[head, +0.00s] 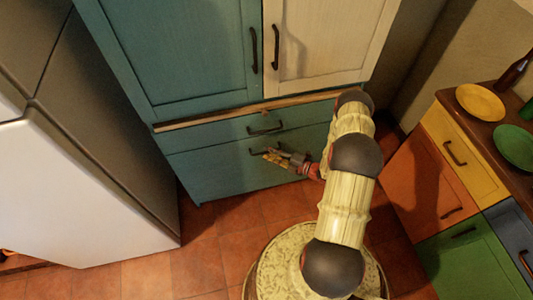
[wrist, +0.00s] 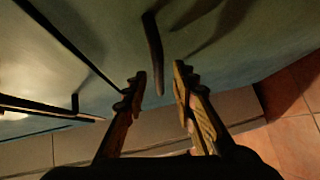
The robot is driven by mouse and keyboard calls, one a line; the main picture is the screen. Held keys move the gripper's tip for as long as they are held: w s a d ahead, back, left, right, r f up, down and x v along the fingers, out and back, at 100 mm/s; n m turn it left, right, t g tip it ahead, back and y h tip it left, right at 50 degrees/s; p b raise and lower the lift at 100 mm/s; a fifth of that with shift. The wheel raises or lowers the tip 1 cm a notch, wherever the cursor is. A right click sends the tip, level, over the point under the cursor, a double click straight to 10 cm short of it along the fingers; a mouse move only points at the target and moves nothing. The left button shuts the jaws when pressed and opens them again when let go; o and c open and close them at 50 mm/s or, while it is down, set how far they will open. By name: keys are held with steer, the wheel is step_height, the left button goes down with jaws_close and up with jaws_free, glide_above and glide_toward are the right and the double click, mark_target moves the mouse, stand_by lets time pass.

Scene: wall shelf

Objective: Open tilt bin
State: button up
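The teal cabinet has two stacked fronts below its doors: a narrow upper front (head: 222,134) and a taller lower front (head: 215,172). Both look closed; which one is the tilt bin is not marked. The lower front's dark bar handle (head: 256,151) is partly hidden by my gripper (head: 272,156) in the head view. In the wrist view the handle (wrist: 154,50) reaches down between the two spread fingers of my gripper (wrist: 160,82). The fingers stand on either side of it with gaps showing. Contact is not visible.
The upper front's handle (head: 265,130) is just above. A wooden ledge (head: 235,112) runs over the fronts. A grey fridge (head: 85,190) stands left; a colourful drawer unit (head: 440,180) with plates stands right. Tiled floor (head: 225,255) is clear before the cabinet.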

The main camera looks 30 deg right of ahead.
steer(key=shift+x, duration=1)
steer(key=shift+c, duration=1.4)
steer(key=c, duration=0.4)
jaws_close()
